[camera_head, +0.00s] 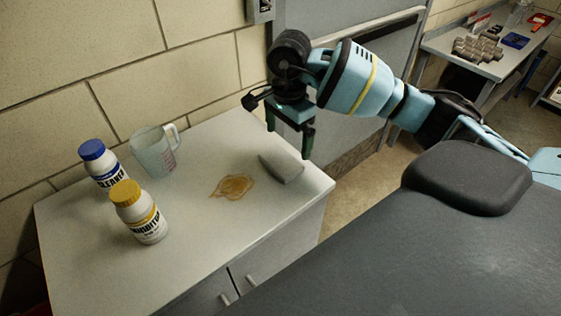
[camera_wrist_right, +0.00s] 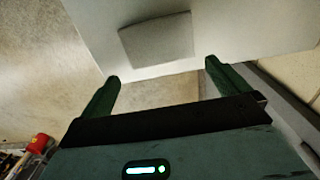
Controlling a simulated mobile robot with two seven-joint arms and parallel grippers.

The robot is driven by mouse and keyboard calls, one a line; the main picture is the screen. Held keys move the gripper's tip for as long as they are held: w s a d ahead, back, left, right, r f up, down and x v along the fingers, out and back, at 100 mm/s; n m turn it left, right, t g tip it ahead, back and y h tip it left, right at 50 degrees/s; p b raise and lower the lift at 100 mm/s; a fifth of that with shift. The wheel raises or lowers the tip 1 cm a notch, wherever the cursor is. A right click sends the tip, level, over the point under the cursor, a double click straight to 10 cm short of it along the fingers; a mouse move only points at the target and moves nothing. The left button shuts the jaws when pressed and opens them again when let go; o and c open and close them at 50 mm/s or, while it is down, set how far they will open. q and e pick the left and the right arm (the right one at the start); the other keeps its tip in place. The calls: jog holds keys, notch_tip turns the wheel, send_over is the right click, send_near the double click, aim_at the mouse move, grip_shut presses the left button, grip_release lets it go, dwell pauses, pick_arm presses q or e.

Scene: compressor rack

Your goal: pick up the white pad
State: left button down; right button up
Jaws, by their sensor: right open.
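The white pad (camera_head: 281,167) is a pale, greyish-white block lying on the white cabinet top (camera_head: 205,262), near its right edge. My right gripper (camera_head: 289,141) is open and empty, its fingers pointing down, above and close to the pad in the head view. In the right wrist view the pad (camera_wrist_right: 157,39) lies beyond and between the two green fingertips (camera_wrist_right: 162,70), apart from them. My left gripper is in neither view.
A brown spill (camera_head: 232,187) lies left of the pad. A clear measuring jug (camera_head: 154,152), a blue-capped bottle (camera_head: 103,168) and a yellow-capped bottle (camera_head: 139,213) stand further left. A wall is behind the cabinet. A table with metal parts (camera_head: 478,50) stands at the far right.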

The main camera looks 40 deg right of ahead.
aim_at(286, 156)
jog(key=shift+a+f+p, duration=0.1)
jog(key=shift+f+p, duration=0.25)
jog(key=shift+f, duration=2.5)
jog(key=shift+c, duration=0.4)
jog(key=c, duration=0.5)
